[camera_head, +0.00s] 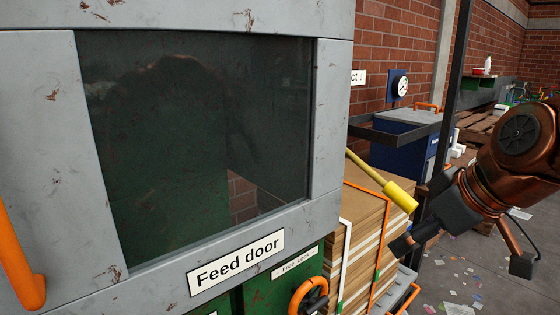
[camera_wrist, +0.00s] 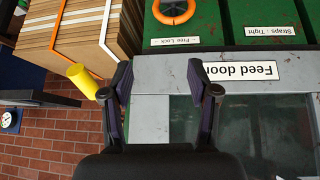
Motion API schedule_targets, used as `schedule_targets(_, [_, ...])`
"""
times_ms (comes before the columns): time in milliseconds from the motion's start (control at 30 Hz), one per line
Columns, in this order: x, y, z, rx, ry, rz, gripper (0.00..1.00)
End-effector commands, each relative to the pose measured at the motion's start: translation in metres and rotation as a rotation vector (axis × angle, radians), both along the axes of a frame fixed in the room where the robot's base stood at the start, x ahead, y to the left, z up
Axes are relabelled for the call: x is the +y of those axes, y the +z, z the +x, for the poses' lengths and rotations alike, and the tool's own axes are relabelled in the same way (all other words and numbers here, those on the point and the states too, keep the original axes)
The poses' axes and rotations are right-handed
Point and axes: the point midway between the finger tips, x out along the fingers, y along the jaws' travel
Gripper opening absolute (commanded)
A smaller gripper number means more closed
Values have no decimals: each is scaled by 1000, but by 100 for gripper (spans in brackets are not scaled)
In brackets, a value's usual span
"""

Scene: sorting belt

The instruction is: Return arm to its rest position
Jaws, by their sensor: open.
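My gripper (camera_head: 461,256) is at the right of the head view, at the end of my copper-coloured arm. Its two dark fingers are spread apart with nothing between them. In the wrist view the gripper (camera_wrist: 162,86) also shows open and empty, with the picture upside down. The grey feed door (camera_head: 330,165), with a dark window and a "Feed door" label (camera_head: 236,262), fills the left of the head view. The gripper is to the right of the door and apart from it in the head view. The arm's base end is out of frame.
A strapped stack of brown cardboard (camera_head: 352,232) stands beside the door. A yellow cylindrical grip (camera_head: 400,196) on a rod sticks out above it, near the gripper. An orange ring handle (camera_head: 308,296) sits below the door. A blue bin (camera_head: 395,155) is behind. Paper scraps litter the floor.

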Motion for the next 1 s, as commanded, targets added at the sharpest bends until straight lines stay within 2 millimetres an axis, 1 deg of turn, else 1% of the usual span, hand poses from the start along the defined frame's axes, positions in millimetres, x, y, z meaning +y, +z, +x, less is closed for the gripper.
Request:
schedule_targets(67, [11, -10, -9, 66, -22, -12, 60])
schedule_targets(167, [26, -33, -27, 170, -67, -27, 60])
schedule_targets(200, [31, -45, -36, 219, -92, -35, 60])
schedule_targets(267, [36, -60, -50, 285, -133, -50, 60])
schedule_targets(300, [38, -72, -61, 333, -162, -60, 60])
schedule_targets(367, [40, -86, -77, 397, -211, -74, 60])
schedule_targets(400, [41, -97, -89, 442, -246, -87, 60])
schedule_targets(467, [40, -110, -106, 503, -302, -105, 60])
schedule_targets(500, [39, -120, -118, 545, -339, -118, 60])
schedule_targets(600, [35, -137, -146, 628, -431, -144, 60])
schedule_targets(700, [30, -149, -168, 685, -504, -165, 60])
schedule_targets(800, [25, -157, -183, 724, -553, -181, 60])
schedule_targets(900, [24, -161, -189, 738, -575, -185, 60])
schedule_targets(1000, [24, -162, -190, 741, -580, -185, 60])
